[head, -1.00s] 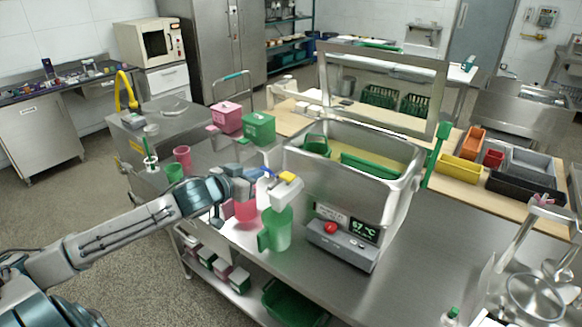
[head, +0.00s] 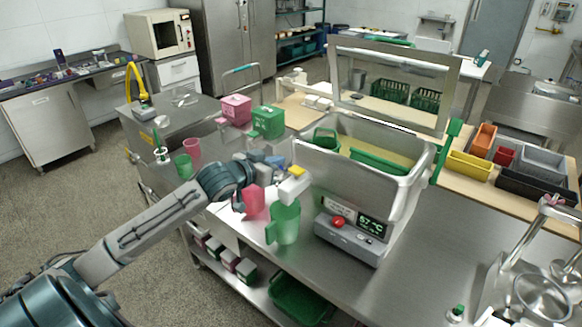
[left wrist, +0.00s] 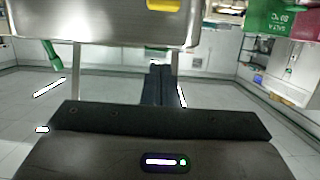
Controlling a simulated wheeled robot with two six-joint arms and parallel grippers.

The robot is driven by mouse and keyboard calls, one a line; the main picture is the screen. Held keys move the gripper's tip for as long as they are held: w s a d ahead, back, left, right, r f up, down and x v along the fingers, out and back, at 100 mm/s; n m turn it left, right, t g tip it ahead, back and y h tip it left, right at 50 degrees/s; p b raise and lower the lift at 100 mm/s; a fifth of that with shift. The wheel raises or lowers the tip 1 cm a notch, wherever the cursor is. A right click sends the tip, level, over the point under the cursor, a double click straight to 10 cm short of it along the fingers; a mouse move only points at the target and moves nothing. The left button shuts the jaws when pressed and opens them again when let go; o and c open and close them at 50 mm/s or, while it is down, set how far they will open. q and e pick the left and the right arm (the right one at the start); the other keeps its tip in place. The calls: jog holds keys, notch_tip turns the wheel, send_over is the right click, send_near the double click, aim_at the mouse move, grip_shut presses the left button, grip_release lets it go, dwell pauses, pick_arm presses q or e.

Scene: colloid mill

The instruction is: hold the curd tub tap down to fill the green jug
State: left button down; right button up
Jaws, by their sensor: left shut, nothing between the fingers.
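The steel curd tub (head: 345,170) stands on the steel bench, with yellowish contents and a 67 °C display. Its white tap (head: 293,187) with a yellow lever (head: 297,171) sticks out on the left side. The translucent green jug (head: 284,223) stands upright below the tap; I cannot tell its fill level. My left gripper (head: 276,161) is shut and empty, close beside the tap on its left; I cannot tell whether it touches.
A pink jug (head: 254,201) stands left of the green jug, partly behind my wrist. Pink and green boxes (head: 268,121) stand behind. A red button (head: 338,222) is on the tub's front panel.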

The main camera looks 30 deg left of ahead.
pick_arm(q)
jog(key=p, duration=0.2)
send_over(297, 171)
jog(key=s, duration=0.2)
jog(key=f, duration=0.2)
jog(key=f+p, duration=0.1)
jog(key=f, duration=0.1)
jog(key=shift+a+f, duration=0.1)
jog(key=shift+a, duration=0.25)
jog(key=shift+f, duration=0.65)
jog(key=shift+f, duration=0.1)
